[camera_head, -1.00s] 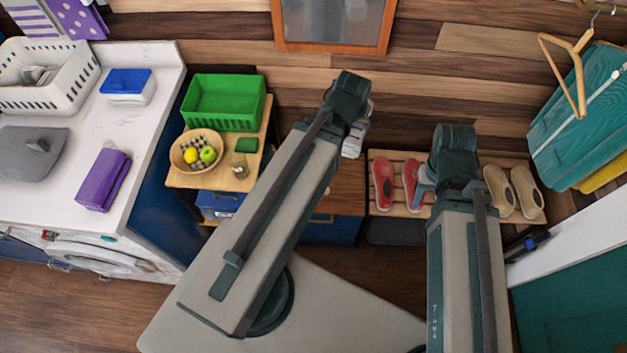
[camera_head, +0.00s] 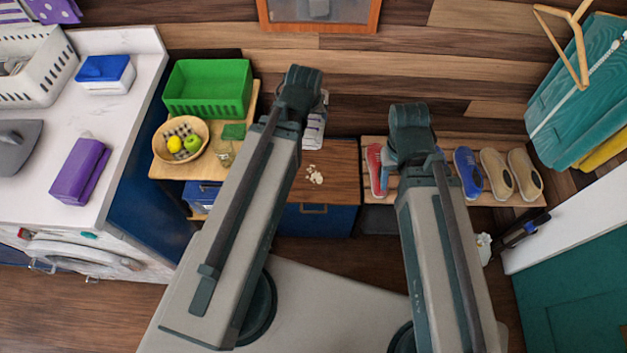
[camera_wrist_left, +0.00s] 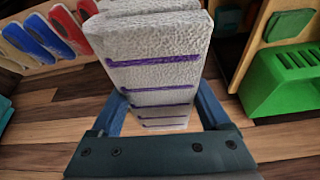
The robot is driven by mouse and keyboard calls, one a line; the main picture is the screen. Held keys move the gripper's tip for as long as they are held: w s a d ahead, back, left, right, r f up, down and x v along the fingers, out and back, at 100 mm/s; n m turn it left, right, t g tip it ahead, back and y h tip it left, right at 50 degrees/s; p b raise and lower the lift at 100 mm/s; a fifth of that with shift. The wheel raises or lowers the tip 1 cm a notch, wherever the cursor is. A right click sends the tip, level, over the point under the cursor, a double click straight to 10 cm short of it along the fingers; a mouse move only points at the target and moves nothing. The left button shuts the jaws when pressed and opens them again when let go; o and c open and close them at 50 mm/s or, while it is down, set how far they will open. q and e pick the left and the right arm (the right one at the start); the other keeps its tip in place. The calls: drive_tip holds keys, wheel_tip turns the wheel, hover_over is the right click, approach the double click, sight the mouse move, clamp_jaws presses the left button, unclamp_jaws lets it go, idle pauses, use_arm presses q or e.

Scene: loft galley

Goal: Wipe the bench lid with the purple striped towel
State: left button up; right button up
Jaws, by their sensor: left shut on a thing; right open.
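The towel, pale grey with purple stripes and folded into a thick pad, fills the upper middle of the left wrist view (camera_wrist_left: 155,75). My left gripper (camera_wrist_left: 160,108) is shut on it, one blue finger on each side. In the head view a strip of the towel (camera_head: 314,128) shows beside my left wrist, above the back of the bench. The bench lid (camera_head: 336,187) is brown wood on a blue box, with pale crumbs (camera_head: 315,175) on it. My right gripper (camera_head: 412,150) is open, in front of the shoe rack; its fingers are mostly hidden.
A shoe rack (camera_head: 520,200) with several shoes stands right of the bench. Left of it, a wooden stand holds a green basket (camera_head: 208,88) and a fruit bowl (camera_head: 182,140). A white counter (camera_head: 125,65) is at far left, a teal door (camera_head: 575,290) at right.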

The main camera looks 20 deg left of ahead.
wheel_tip(320, 180, down, 37)
drive_tip(key=b, duration=3.5)
drive_tip(key=shift+d, duration=0.15)
